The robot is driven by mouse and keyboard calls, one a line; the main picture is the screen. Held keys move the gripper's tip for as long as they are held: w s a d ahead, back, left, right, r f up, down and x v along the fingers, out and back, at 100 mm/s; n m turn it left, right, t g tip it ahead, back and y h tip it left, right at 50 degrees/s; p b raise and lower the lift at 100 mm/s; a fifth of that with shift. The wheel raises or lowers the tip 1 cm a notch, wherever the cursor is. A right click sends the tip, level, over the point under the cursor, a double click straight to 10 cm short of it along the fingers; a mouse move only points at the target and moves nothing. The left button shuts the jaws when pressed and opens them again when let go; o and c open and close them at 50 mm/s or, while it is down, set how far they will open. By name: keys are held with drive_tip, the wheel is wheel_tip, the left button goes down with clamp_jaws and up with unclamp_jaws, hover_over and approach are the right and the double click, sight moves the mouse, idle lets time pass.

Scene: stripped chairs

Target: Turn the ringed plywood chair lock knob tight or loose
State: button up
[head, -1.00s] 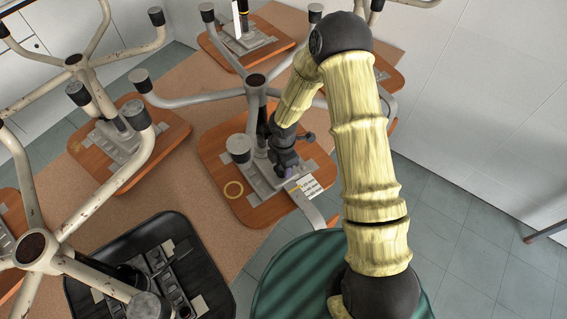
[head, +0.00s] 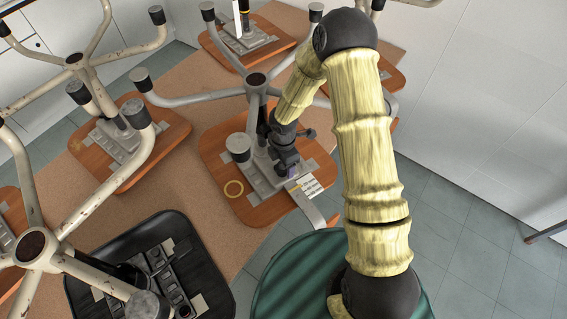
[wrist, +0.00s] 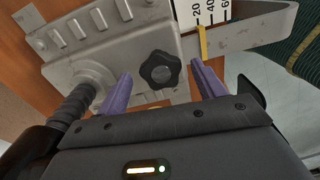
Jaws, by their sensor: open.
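My gripper (head: 290,172) is over the mechanism in the head view, which hides the knob there. In the wrist view my gripper (wrist: 164,88) is open, with one purple finger to the left of the knob and one to the right. Gaps show between the knob and both fingers.
A white scale with a yellow pointer (wrist: 203,42) sits just right of the knob. A bare metal lever (wrist: 255,25) extends right beside it. Other upturned chairs stand around, including a black-seated one (head: 190,232) and a plywood one (head: 170,140). Grey legs rise close to my arm.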

wheel_tip(320, 180, up, 7)
drive_tip(key=shift+f+b, duration=0.2)
drive_tip(key=shift+b, duration=0.1)
idle(0.5)
